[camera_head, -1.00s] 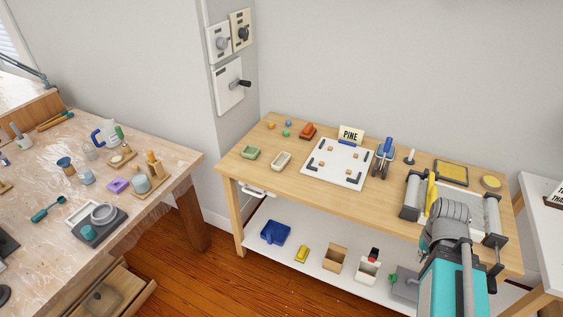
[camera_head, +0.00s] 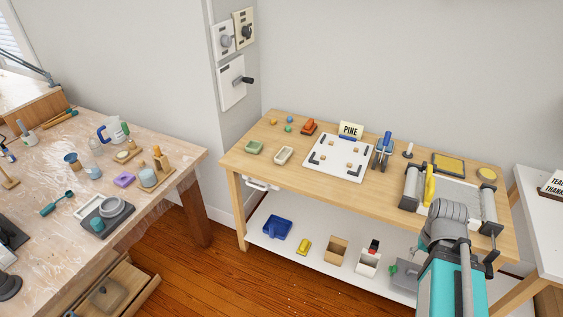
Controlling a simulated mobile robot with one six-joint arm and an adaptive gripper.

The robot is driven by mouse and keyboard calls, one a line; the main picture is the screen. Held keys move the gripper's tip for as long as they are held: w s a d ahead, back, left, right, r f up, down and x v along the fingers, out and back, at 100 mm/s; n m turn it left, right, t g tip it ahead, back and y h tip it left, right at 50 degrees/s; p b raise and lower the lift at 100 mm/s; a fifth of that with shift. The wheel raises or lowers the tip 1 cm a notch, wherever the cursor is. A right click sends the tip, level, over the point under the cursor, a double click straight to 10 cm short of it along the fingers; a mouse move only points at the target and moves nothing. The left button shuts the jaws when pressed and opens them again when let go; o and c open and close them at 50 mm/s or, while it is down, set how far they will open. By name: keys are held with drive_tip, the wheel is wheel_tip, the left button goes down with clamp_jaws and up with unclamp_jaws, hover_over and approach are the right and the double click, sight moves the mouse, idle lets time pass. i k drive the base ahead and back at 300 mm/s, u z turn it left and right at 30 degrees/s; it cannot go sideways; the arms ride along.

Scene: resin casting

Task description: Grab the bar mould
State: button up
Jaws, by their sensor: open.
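No piece is labelled as the bar mould. A small purple block-like piece (camera_head: 124,179), possibly the mould, lies on the plastic-covered table at left. It sits beside a wooden board (camera_head: 163,180) that carries a pale cup and upright wooden pieces. A white rectangular frame or tray (camera_head: 87,207) lies nearer the front, by a grey slab (camera_head: 92,229) with a round dish. My arm rises at the lower right in front of the wooden bench, far from the purple piece. My gripper does not show, hidden or out of frame.
The wooden bench (camera_head: 235,161) holds small green and cream trays, a white board (camera_head: 328,171) with a PINE sign, and a roller device (camera_head: 412,187) near my arm. Its lower shelf carries bins. An open drawer (camera_head: 145,293) juts out under the left table. Wooden floor lies between the tables.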

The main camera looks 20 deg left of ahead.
sight(282, 157)
drive_tip(key=k, duration=1.15)
drive_tip(key=u, duration=0.45)
drive_tip(key=i, duration=2.05)
drive_tip(key=z, duration=0.4)
